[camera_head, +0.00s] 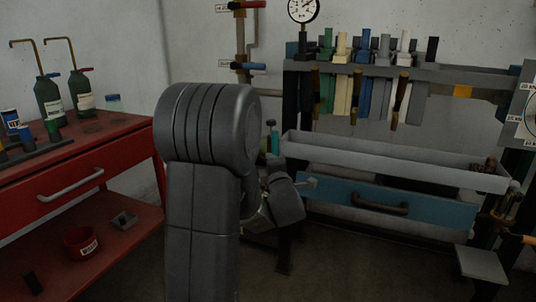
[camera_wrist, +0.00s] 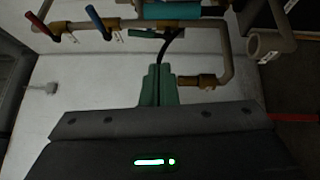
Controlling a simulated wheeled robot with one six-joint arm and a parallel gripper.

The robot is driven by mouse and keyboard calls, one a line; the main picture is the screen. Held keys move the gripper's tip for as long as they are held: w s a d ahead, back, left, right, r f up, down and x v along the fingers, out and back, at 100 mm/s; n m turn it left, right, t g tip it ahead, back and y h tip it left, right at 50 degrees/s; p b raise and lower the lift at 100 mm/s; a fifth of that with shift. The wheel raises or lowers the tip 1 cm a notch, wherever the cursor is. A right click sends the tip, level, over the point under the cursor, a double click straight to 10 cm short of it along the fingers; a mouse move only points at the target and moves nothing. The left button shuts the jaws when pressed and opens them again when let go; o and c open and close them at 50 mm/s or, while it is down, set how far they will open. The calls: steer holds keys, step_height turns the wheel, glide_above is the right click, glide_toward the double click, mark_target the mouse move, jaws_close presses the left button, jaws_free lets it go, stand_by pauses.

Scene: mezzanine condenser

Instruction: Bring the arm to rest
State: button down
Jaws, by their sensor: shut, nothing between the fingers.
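My arm is folded upright in the middle of the head camera view, in front of the wall. Its end bends to the right at the lower middle. In the wrist view my gripper (camera_wrist: 158,70) shows two green fingers pressed together, with nothing between them. The fingers point toward the wall and pipes. In the head view my upper arm hides part of the gripper and what stands behind it.
A red cart (camera_head: 75,165) with bottles stands at the left. A rack of coloured-handled tools (camera_head: 365,60), a grey trough (camera_head: 395,160) and a blue drawer (camera_head: 390,205) are at the right. Wall pipes carry a red-handled valve (camera_wrist: 97,20) and a blue-handled valve (camera_wrist: 50,30).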

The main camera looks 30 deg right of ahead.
steer(key=shift+v, duration=1.2)
steer(key=shift+r, duration=0.1)
